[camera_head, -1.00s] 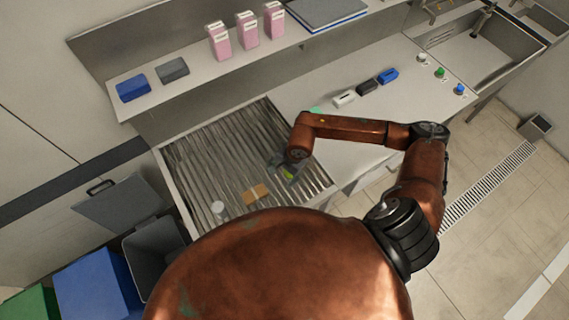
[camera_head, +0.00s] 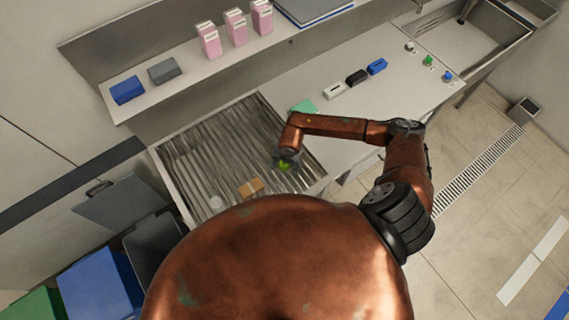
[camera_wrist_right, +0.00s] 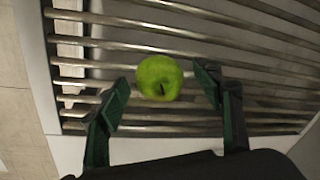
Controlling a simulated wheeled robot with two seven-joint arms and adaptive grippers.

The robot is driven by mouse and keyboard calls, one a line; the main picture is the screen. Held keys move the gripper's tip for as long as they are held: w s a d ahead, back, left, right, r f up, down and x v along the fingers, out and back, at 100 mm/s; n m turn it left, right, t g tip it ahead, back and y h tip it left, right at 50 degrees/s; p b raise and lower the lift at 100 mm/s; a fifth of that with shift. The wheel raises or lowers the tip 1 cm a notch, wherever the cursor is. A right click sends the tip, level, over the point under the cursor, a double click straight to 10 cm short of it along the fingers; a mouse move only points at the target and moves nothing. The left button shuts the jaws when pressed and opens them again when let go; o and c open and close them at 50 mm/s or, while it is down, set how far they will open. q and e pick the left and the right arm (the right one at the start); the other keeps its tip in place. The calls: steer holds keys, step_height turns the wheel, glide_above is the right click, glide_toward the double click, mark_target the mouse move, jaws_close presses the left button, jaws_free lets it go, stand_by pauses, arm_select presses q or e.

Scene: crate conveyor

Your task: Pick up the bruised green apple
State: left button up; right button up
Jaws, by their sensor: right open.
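The green apple (camera_wrist_right: 160,78) lies on the metal rollers, its stem side toward the wrist camera; I cannot make out a clear bruise on it. My right gripper (camera_wrist_right: 163,88) is open, with one finger on each side of the apple and a gap on both sides. My left gripper does not show.
A small tan box (camera_head: 251,187) and a white round item (camera_head: 216,203) lie on the rollers left of the gripper. A green sheet (camera_head: 304,106) and several small boxes lie on the counter behind. Bins, including a blue one (camera_head: 97,285), stand at lower left.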

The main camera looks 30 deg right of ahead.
steer(key=shift+c, duration=0.6)
steer(key=c, duration=1.1)
steer(key=shift+r, duration=0.15)
